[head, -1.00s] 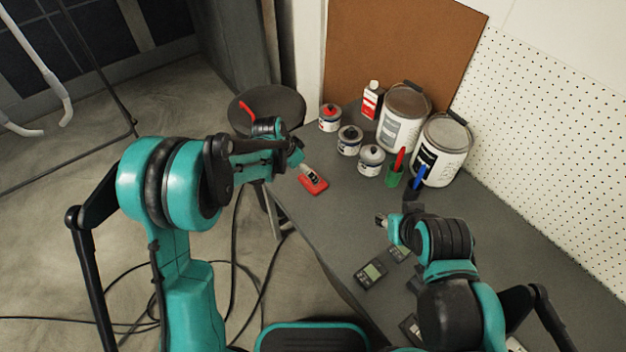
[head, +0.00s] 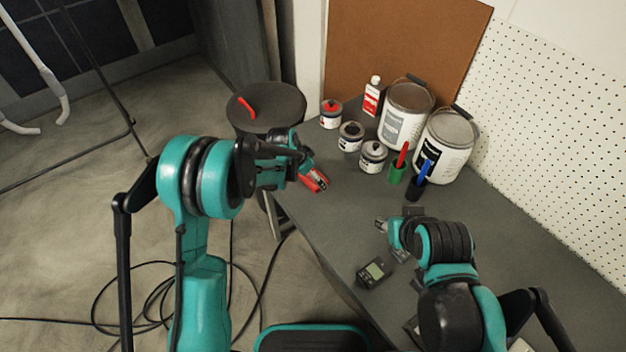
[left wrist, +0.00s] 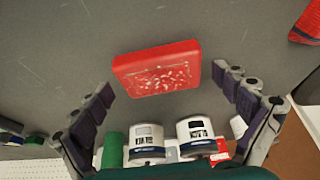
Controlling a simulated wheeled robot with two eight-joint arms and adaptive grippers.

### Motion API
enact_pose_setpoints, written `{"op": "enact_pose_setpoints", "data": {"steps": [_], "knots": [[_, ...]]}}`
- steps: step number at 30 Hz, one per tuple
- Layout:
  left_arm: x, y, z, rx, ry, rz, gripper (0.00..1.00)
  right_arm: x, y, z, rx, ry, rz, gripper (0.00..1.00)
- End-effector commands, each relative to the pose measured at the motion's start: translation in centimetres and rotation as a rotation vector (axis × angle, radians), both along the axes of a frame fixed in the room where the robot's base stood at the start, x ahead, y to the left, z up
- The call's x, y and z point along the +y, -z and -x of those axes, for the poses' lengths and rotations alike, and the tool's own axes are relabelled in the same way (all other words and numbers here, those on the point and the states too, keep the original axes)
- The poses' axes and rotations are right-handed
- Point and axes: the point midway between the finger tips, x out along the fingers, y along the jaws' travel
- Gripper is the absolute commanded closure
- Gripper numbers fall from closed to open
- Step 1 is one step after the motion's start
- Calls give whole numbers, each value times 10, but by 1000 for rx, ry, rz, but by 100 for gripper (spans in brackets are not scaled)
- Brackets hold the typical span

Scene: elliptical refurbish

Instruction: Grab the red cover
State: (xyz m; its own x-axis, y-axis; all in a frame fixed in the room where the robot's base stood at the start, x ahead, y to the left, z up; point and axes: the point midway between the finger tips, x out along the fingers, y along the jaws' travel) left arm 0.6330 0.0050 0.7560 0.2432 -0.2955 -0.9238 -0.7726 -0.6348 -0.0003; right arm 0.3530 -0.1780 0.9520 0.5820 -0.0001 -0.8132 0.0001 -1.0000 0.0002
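The red cover (head: 315,181) lies on the grey table near its left edge in the head view, partly hidden by my left gripper (head: 308,172). In the left wrist view the red cover (left wrist: 158,68) is a flat red block with a pale, worn patch on its face. It sits ahead of and between the spread fingers of my left gripper (left wrist: 170,100), which is open and shows no contact with it. My right gripper (head: 380,224) is low over the table at the right; its finger opening is too small to judge.
Small cans (head: 350,136), large paint buckets (head: 405,112) and a green cup (head: 397,173) stand at the back of the table. A black meter (head: 374,272) lies in front. A round stool (head: 285,100) with a red item is at the left. The table's middle is clear.

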Motion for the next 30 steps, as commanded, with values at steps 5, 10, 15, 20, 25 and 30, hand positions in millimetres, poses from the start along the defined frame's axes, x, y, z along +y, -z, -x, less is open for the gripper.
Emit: {"op": "enact_pose_setpoints", "data": {"steps": [5,10,15,20,25,30], "knots": [[0,0,0,0,0,0,55,0,0,0,0,0,0,62],[0,0,0,0,0,0,57,0,0,0,0,0,0,62],[0,-2,0,0,0,0,57,0,-1,0,0,0,0,62],[0,-16,0,0,0,0,57,0,-9,0,0,0,0,62],[0,-46,0,-1,0,1,57,0,-25,0,0,0,0,62],[-37,-67,10,-1,5,1,57,0,-38,0,0,0,0,62]]}}
